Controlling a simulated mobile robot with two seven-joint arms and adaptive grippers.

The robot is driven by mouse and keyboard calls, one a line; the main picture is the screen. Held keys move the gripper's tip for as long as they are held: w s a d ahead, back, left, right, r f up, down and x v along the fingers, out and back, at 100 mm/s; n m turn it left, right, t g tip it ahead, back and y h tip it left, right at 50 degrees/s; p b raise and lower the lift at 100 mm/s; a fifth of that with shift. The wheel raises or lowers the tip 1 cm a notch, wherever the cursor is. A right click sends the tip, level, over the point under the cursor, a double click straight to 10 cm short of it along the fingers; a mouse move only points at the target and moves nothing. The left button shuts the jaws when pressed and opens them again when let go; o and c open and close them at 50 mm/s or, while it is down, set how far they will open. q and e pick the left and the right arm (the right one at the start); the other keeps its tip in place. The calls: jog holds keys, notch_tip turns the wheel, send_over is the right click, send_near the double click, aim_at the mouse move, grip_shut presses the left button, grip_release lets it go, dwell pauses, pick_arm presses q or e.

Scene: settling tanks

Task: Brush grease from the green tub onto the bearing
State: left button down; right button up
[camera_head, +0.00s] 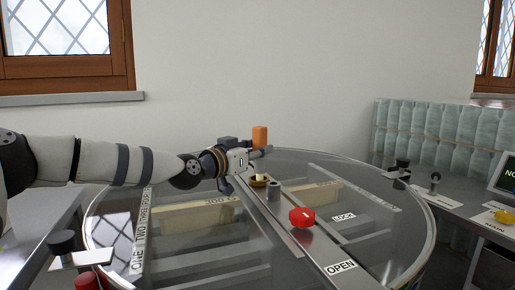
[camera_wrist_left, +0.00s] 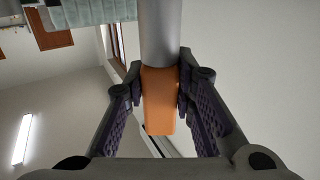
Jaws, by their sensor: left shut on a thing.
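My left gripper (camera_head: 257,157) is shut on an upright brush with an orange handle (camera_head: 260,137). In the left wrist view, both fingers of the gripper (camera_wrist_left: 160,85) press on the orange handle (camera_wrist_left: 160,105), and a grey shaft (camera_wrist_left: 160,35) extends from it. In the head view, a pale brush tip shows below the gripper, at a small brass-coloured ring (camera_head: 258,183), which looks like the bearing. I cannot tell whether the tip touches it. I cannot make out a green tub. My right gripper is not in view.
The ring sits on a metal beam across a round, glass-like tank cover (camera_head: 190,165). A grey cylinder (camera_head: 273,191) and a red knob (camera_head: 302,217) stand close by on the beam. Side counters hold a black knob (camera_head: 61,243) at left and a yellow button (camera_head: 504,216) at right.

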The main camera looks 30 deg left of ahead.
pick_arm(q)
jog(key=shift+s+d+r, duration=0.1)
jog(key=shift+s, duration=0.05)
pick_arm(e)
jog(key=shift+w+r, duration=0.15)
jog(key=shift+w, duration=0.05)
pick_arm(q)
jog(key=shift+w+f, duration=0.2)
jog(key=shift+f, duration=0.05)
jog(key=shift+w+a+b, duration=0.35)
jog(key=shift+a+b, duration=0.2)
jog(key=shift+a, duration=0.05)
jog(key=shift+r, duration=0.15)
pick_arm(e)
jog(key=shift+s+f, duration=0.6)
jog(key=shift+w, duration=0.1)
